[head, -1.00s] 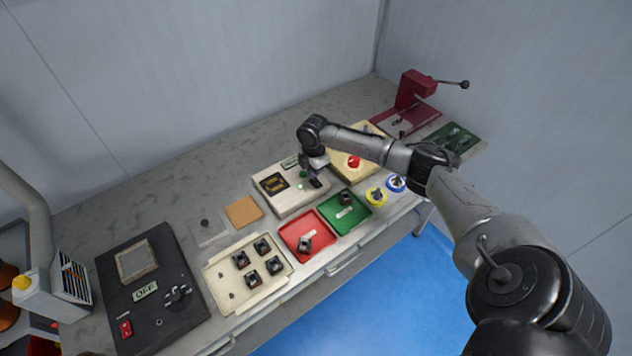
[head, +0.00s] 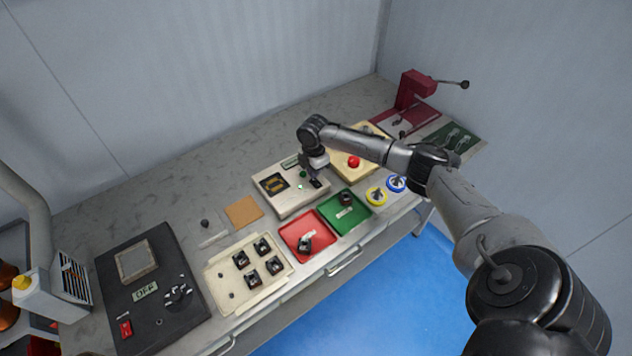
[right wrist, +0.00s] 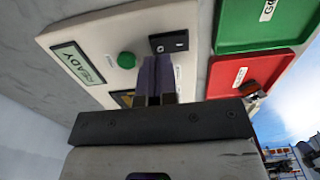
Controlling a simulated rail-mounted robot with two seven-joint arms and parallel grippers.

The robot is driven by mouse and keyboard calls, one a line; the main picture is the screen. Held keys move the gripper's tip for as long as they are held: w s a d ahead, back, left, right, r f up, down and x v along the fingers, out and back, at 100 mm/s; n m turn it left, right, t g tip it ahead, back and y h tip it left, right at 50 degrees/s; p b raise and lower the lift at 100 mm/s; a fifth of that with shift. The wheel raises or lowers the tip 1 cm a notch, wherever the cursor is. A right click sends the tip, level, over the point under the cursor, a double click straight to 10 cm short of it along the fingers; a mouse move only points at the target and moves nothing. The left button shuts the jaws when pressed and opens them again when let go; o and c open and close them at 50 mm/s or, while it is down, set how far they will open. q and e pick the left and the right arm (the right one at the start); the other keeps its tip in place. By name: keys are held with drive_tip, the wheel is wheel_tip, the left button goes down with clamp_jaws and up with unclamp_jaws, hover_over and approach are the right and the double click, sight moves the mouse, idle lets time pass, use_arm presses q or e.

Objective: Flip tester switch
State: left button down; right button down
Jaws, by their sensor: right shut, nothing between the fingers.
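The tester is a beige box (head: 283,205) in the middle of the bench. In the right wrist view its panel (right wrist: 95,32) shows a READY display (right wrist: 77,64), a round green button (right wrist: 126,60) and a black switch (right wrist: 169,42). In the head view the switch (head: 316,183) is at the tester's right side. My right gripper (right wrist: 159,60) is shut and empty, its fingertips just beside the switch. I cannot tell whether they touch it. The fingers hide part of a dark-and-yellow recess (right wrist: 122,98). My left gripper is not in view.
A red tray (head: 293,238) and a green tray (head: 356,219) lie in front of the tester. A cream tray of coils (head: 228,299) and a black OFF unit (head: 150,310) stand left. A beige box with a red button (head: 345,171) stands right, behind my arm.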

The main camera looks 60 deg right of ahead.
sight(314, 179)
idle(0.4)
drive_tip(key=shift+f, duration=0.55)
drive_tip(key=shift+f+b, duration=0.35)
drive_tip(key=shift+f, duration=0.1)
idle(0.3)
drive_tip(key=shift+f, duration=0.3)
drive_tip(key=shift+r, duration=0.15)
drive_tip(key=shift+r+p, duration=0.4)
drive_tip(key=shift+p, duration=0.05)
wheel_tip(314, 179, up, 6)
drive_tip(key=p, duration=0.6)
drive_tip(key=shift+p, duration=0.35)
